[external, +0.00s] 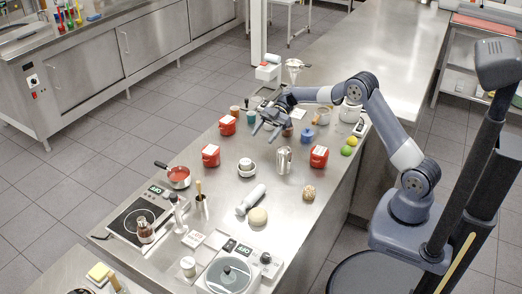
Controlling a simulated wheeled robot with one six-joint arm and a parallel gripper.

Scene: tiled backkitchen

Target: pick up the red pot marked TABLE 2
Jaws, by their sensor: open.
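Three red pots with pale labels on top stand on the steel counter (225,185). One red pot (227,126) is at the back left, one red pot (210,156) is nearer on the left, and one red pot (319,157) is on the right near the counter edge. The label writing is too small to read, so I cannot tell which is TABLE 2. My gripper (264,131) is open and empty over the counter, pointing down, to the right of the back-left pot and apart from it.
A steel pitcher (284,160), white bowls (246,168) and a blue mug (307,135) stand among the pots. A saucepan (178,177), hob (128,222), rolling pin (250,199) and scale (228,274) are nearer the camera. Small cups stand by the gripper.

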